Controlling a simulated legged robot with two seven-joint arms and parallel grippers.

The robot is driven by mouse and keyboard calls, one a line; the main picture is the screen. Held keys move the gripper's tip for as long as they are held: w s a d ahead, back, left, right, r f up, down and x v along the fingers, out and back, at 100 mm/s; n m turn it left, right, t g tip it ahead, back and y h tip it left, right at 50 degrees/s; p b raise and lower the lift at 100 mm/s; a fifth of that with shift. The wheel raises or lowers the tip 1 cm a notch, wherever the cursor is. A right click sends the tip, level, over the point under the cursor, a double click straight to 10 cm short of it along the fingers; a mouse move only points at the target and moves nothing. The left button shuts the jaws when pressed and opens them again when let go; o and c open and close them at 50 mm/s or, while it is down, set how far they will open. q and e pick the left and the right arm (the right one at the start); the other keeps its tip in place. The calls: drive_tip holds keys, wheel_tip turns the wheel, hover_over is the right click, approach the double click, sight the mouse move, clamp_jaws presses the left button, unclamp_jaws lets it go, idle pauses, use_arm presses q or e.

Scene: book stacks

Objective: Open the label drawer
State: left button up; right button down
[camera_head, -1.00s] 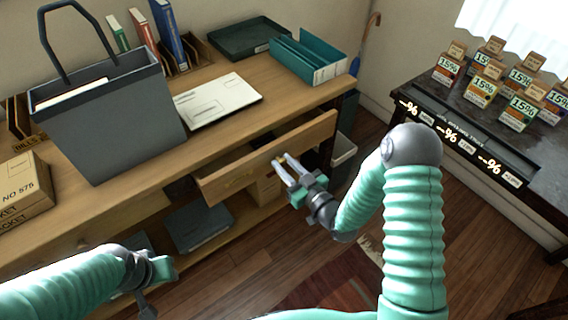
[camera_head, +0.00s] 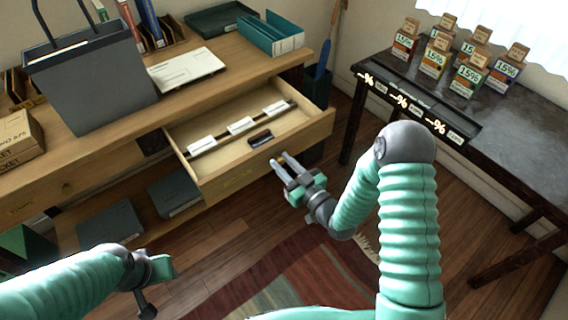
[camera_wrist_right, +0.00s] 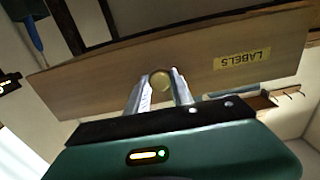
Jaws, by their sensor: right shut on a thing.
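The label drawer (camera_head: 262,158) is pulled well out of the wooden desk. Inside it lie several white label cards on a dark rail and a small dark object (camera_head: 260,138). In the right wrist view its front (camera_wrist_right: 225,50) carries a yellow "LABELS" tag and a round brass knob (camera_wrist_right: 160,80). My right gripper (camera_wrist_right: 158,92) is shut on the knob, one finger on each side. In the head view my right gripper (camera_head: 279,164) is at the drawer front. My left gripper (camera_head: 160,280) is low at the left, away from the drawer; its fingers are not clear.
A grey tote (camera_head: 90,80), white papers (camera_head: 187,70) and a teal file box (camera_head: 270,35) stand on the desk (camera_head: 140,128). Wood floor and a rug (camera_head: 310,265) lie in front of the drawer.

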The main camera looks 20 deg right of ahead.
drive_tip(key=c, duration=1.1)
unclamp_jaws()
drive_tip(key=p+v, duration=0.2)
drive_tip(key=v, duration=1.5)
drive_tip(key=shift+w, duration=0.1)
